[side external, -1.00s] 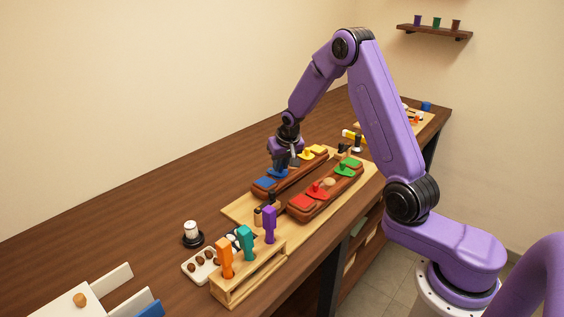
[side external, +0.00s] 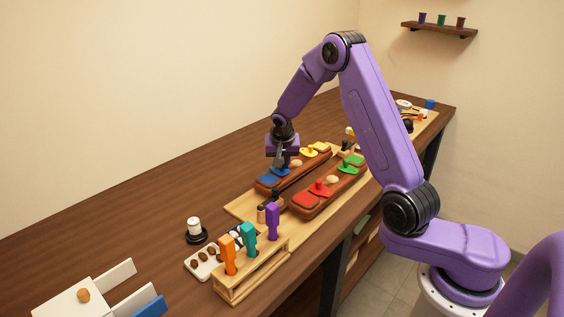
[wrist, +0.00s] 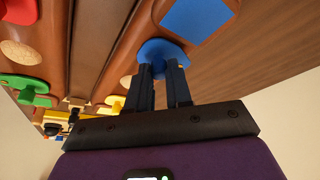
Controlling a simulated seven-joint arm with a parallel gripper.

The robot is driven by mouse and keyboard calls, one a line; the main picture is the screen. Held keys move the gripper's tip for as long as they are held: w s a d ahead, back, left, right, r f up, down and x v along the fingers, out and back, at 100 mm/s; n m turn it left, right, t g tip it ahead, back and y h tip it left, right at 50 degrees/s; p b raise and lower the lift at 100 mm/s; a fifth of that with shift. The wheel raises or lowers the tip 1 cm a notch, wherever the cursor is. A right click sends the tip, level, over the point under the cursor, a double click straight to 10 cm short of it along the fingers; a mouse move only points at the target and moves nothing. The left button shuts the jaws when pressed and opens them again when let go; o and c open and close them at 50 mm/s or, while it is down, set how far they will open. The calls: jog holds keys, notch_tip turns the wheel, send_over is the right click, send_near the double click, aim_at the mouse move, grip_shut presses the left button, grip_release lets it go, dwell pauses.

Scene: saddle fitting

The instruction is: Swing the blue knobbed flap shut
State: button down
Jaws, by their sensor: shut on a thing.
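The blue knobbed flap (wrist: 160,52) is a rounded blue piece on the far brown leather strip (side external: 316,160), close to the blue square panel (wrist: 196,16). It also shows in the side view (side external: 287,170), partly hidden by my gripper. My gripper (wrist: 165,72) has its dark fingers down at the flap and is shut on its knob, with a slim gap between the fingers. The knob itself is mostly hidden by the fingers. In the side view my gripper (side external: 279,164) stands just above the blue end of the strip.
A yellow flap (side external: 309,153) is on the same strip, with a pale oval beside the blue flap. A nearby parallel strip carries a red flap (side external: 320,187) and a green flap (side external: 347,168). A wooden rack (side external: 254,267) with coloured handles stands in front. The table to the left is mostly clear.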

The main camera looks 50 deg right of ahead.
jog(key=c, duration=1.1)
grip_release()
jog(key=shift+o, duration=0.2)
jog(key=v, duration=1.7)
jog(key=shift+r, duration=0.15)
jog(key=shift+s+a, duration=0.15)
